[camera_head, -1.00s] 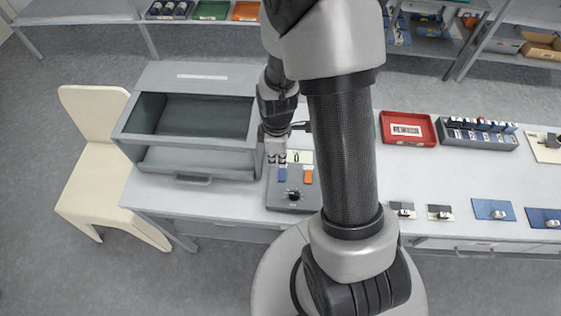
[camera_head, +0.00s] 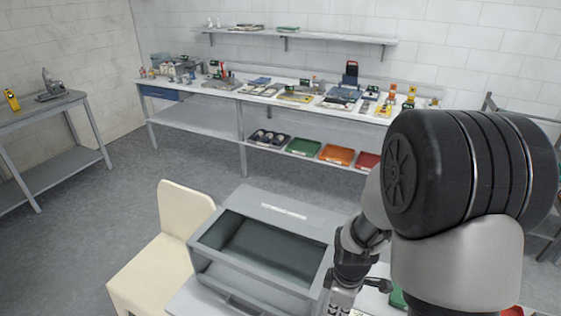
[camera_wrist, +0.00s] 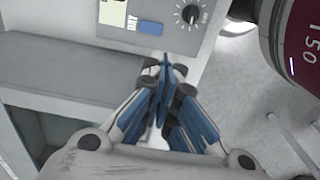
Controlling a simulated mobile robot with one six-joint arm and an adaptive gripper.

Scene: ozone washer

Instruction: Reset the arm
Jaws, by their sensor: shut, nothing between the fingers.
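My gripper (camera_wrist: 165,72) is shut and empty in the wrist view, its blue-lined fingers meeting at the tips. It hangs in front of a grey control panel (camera_wrist: 165,14) with a black dial (camera_wrist: 189,14) and a blue switch (camera_wrist: 151,28). In the head view my arm fills the right side, folded, with the wrist low beside the open grey washer box (camera_head: 213,238). The fingertips are cut off or hidden at the bottom edge there.
A cream chair (camera_head: 165,254) stands left of the box. A long bench (camera_head: 220,92) with several tools runs along the back wall, with coloured trays (camera_head: 337,154) below. A side table (camera_head: 40,110) stands at the far left. Grey floor lies open between.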

